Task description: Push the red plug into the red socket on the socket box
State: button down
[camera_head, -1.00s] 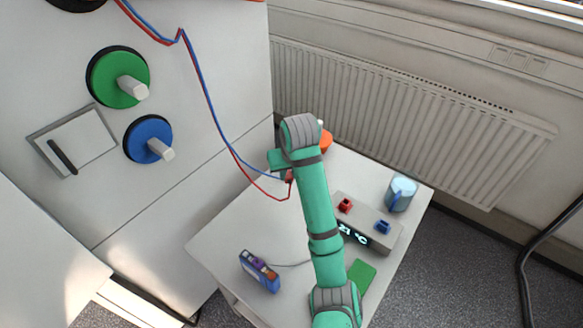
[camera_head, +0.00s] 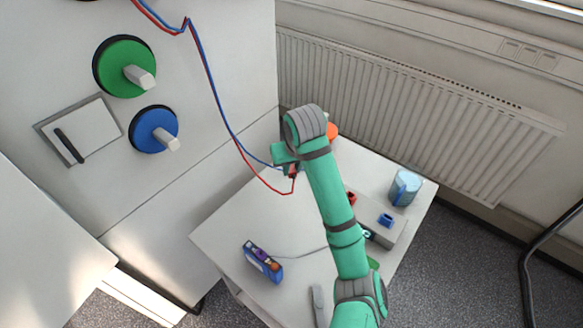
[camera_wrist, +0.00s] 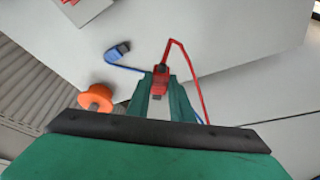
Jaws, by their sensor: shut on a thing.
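The red plug (camera_wrist: 160,72) is between the green fingers of my gripper (camera_wrist: 161,86) in the wrist view, with its red cable looping to the right. My gripper is shut on it. In the head view my gripper (camera_head: 290,160) is above the far left part of the table, and the plug shows small and dark red just below it. The socket box (camera_head: 373,236) is to the right of my arm, partly hidden by it. Its red socket (camera_head: 351,198) shows at the arm's edge; its blue socket (camera_head: 386,220) is clear. The plug is apart from the red socket.
A blue plug (camera_wrist: 121,48) on a blue cable is near the gripper. An orange round thing (camera_wrist: 97,97) is at left in the wrist view. A light-blue cup (camera_head: 404,189) stands behind the box. A blue pack (camera_head: 262,262) lies at the table's front left.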

jog(key=s+d+r+n+h, duration=0.1)
jog(key=d+r+n+h, duration=0.3)
jog(key=d+n+h, duration=1.15)
jog(key=shift+s+d+f+n+t+y, duration=0.2)
jog(key=shift+s+f+n+t+y, duration=0.35)
jog(key=shift+f+n+t+y, duration=0.8)
jog(key=shift+s+d+f+n+t+y, duration=0.2)
jog(key=shift+s+f+n+t+y, duration=0.55)
jog(key=shift+n, duration=1.15)
jog(key=shift+s+d+f+n+t+y, duration=0.2)
jog(key=shift+s+f+n+t+y, duration=0.2)
jog(key=shift+f+n+t+y, duration=0.8)
